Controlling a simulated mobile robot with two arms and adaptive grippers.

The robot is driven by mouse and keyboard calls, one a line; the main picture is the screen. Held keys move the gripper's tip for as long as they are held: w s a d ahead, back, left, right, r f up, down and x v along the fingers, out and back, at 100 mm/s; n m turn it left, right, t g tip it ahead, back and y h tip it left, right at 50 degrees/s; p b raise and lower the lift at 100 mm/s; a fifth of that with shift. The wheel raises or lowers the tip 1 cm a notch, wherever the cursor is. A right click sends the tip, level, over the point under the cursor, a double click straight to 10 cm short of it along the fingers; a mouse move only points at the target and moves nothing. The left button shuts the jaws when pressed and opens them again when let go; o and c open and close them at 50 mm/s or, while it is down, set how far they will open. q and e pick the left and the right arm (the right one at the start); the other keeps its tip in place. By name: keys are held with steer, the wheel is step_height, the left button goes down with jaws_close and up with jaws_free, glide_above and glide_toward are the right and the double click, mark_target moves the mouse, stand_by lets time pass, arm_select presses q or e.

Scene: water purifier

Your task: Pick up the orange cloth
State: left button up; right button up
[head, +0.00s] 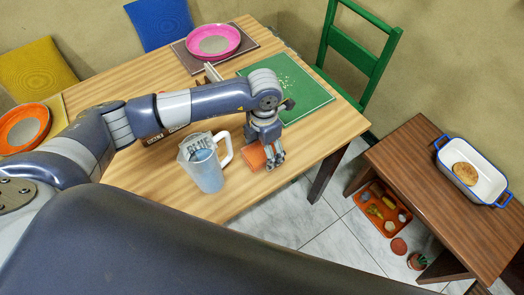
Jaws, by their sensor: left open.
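The orange cloth (254,156) lies on the light wooden table near its front right edge. My left gripper (275,161) points down right at the cloth's right side and is open. It partly hides the cloth, and I cannot tell whether its fingers touch it. My right gripper is not in view.
A clear mug (207,171) with bluish contents stands just left of the cloth. A green mat (310,95) with crumbs, a pink plate (213,42) and an orange plate (24,128) are on the table (250,199). A side table (425,185) holds a blue-rimmed dish (490,184).

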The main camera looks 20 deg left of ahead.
arm_select(q)
steer(key=c, duration=1.2)
steer(key=shift+o, duration=0.2)
steer(key=shift+r, duration=0.15)
steer(key=shift+r, duration=0.6)
steer(key=shift+s+d+r+b, duration=0.1)
steer(key=shift+r+b, duration=0.2)
steer(key=shift+r, duration=0.2)
steer(key=shift+s+d+r+b, duration=0.1)
steer(key=shift+r+b, duration=0.2)
steer(key=shift+r, duration=0.2)
steer(key=s+d+r+b, duration=0.1)
steer(key=s+d+b, duration=0.1)
steer(key=s+d, duration=0.7)
steer(key=s, duration=0.3)
steer(key=shift+s+r, duration=0.2)
steer(key=shift+r, duration=0.05)
steer(key=shift+d, duration=0.1)
